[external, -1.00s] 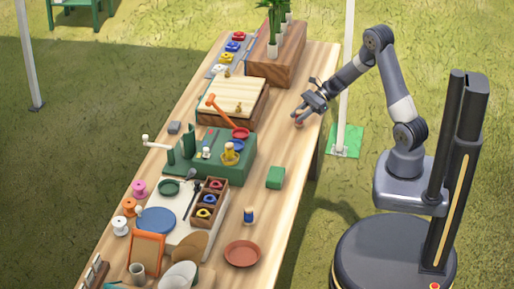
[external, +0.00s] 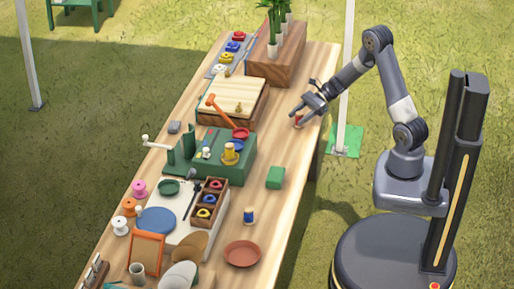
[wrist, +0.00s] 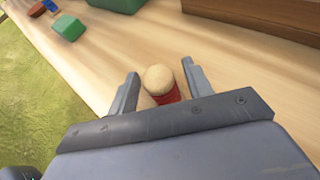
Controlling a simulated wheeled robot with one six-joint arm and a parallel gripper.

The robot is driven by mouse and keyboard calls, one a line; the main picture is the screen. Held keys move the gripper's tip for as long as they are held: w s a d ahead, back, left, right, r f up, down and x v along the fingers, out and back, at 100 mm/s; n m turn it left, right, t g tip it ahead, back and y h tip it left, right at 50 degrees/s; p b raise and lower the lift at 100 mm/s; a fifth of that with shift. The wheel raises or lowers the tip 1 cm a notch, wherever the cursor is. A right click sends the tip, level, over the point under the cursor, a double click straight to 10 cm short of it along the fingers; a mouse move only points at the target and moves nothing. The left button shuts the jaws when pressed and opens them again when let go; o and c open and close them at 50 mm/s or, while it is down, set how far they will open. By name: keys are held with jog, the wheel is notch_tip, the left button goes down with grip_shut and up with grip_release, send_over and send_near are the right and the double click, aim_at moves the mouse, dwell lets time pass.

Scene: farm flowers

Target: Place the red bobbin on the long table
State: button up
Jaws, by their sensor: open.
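The red bobbin (wrist: 166,96) stands upright on the long table (external: 262,207), near its right edge; a pale round top shows above its red body in the wrist view. In the external view the bobbin (external: 298,121) is small and partly hidden by my gripper (external: 304,110). My gripper (wrist: 160,85) is open, with one finger on each side of the bobbin in the wrist view. The fingers appear apart from it, and its lower part is hidden by the gripper body.
A green block (external: 275,177) and a blue bobbin (external: 249,215) stand nearer the front. A wooden planter (external: 290,58) and a wooden box (external: 225,106) lie behind and left. The table around the red bobbin is clear; a white pole (external: 346,80) rises beyond the right edge.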

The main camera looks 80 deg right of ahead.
jog(key=v, duration=1.2)
